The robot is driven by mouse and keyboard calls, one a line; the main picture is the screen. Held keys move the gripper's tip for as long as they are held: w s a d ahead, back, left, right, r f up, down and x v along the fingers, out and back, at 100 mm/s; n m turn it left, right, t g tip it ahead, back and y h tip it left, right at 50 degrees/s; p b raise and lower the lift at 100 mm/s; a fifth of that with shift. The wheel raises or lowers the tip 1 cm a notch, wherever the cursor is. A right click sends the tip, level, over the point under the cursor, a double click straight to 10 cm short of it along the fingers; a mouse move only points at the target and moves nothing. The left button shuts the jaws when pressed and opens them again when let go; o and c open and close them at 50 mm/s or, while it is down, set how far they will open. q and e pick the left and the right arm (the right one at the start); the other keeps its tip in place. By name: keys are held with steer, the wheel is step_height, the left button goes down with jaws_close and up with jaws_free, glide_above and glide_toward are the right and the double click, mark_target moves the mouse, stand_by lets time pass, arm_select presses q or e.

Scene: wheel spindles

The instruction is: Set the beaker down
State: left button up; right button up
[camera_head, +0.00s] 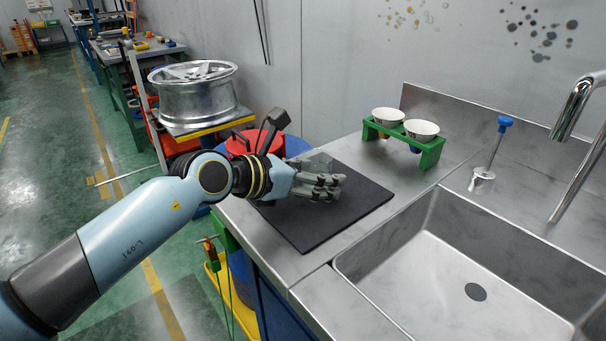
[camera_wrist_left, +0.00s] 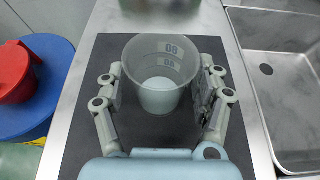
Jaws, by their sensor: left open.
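The beaker (camera_wrist_left: 158,62) is a translucent cup with graduation marks and a pale base or content. In the left wrist view it is upright over the black mat (camera_wrist_left: 82,130), between the two sides of my left gripper (camera_wrist_left: 160,72). The fingers are spread on both sides of it, with narrow gaps showing. Whether its base touches the mat cannot be told. In the head view my left gripper (camera_head: 330,184) is low over the black mat (camera_head: 325,225), and the fingers hide most or all of the beaker. My right gripper is not in view.
A sink (camera_head: 440,285) lies right of the mat. A green rack (camera_head: 430,152) with two white bowls stands behind it, beside a blue-handled tool (camera_head: 504,124). A metal wheel rim (camera_head: 195,98) and a red container (camera_wrist_left: 14,72) are at the left. Bare counter borders the mat.

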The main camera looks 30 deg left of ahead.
arm_select(q)
steer(key=p+v, duration=0.3)
steer(key=v, duration=0.9)
